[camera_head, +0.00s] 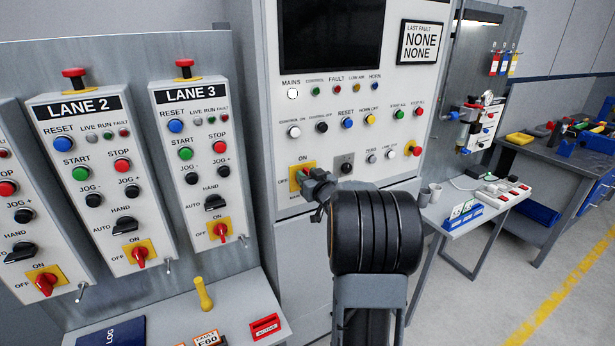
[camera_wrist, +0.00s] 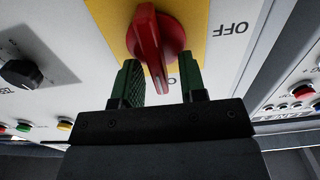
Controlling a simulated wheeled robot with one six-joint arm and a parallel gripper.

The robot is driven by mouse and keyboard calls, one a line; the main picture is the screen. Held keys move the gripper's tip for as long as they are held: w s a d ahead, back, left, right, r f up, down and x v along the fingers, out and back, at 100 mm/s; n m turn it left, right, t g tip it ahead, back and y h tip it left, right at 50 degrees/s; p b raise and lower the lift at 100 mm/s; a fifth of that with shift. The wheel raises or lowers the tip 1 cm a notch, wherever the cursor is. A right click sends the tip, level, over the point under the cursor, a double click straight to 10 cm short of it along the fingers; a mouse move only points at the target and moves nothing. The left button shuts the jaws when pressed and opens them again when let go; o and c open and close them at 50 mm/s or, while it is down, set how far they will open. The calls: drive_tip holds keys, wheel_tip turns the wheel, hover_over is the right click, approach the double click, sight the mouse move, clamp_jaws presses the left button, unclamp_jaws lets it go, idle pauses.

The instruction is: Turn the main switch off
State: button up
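The main switch is a red rotary knob (camera_wrist: 152,38) on a yellow plate (camera_wrist: 190,25), large in the wrist view. That view is upside down, with OFF lettered to the plate's right. The knob's handle points down there, toward the partly hidden ON label. In the head view the yellow plate (camera_head: 295,172) has ON above and OFF at its left; my gripper hides most of the knob. My gripper (camera_wrist: 163,72) is open, its green fingers on either side of the handle with visible gaps. It also shows in the head view (camera_head: 312,182).
A white MAINS lamp (camera_head: 292,93) sits above on the same panel. A black selector (camera_head: 346,164) is just right of the switch. LANE 2 (camera_head: 103,190) and LANE 3 (camera_head: 200,160) boxes with their own red switches stand at left. A side table (camera_head: 475,225) stands at right.

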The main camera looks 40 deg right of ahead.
clamp_jaws()
idle(0.3)
drive_tip(key=shift+f, duration=0.1)
drive_tip(key=n+b, duration=0.1)
drive_tip(key=b, duration=0.1)
drive_tip(key=n+b, duration=0.1)
drive_tip(key=b, duration=0.1)
drive_tip(key=shift+a+f+n, duration=0.25)
drive_tip(key=shift+n, duration=0.05)
drive_tip(key=shift+w+a+f+n+b, duration=0.1)
drive_tip(key=shift+a+f+n+b, duration=0.15)
drive_tip(key=shift+n+b, duration=2.15)
drive_tip(key=shift+a+f+n+b, duration=0.2)
drive_tip(key=shift+n+b, duration=1.85)
drive_tip(key=shift+n, duration=0.6)
drive_tip(key=shift+w+a+f+n+b, duration=0.1)
drive_tip(key=shift+a+f+n+b, duration=0.15)
drive_tip(key=shift+n+b, duration=2.15)
drive_tip(key=shift+n, duration=0.35)
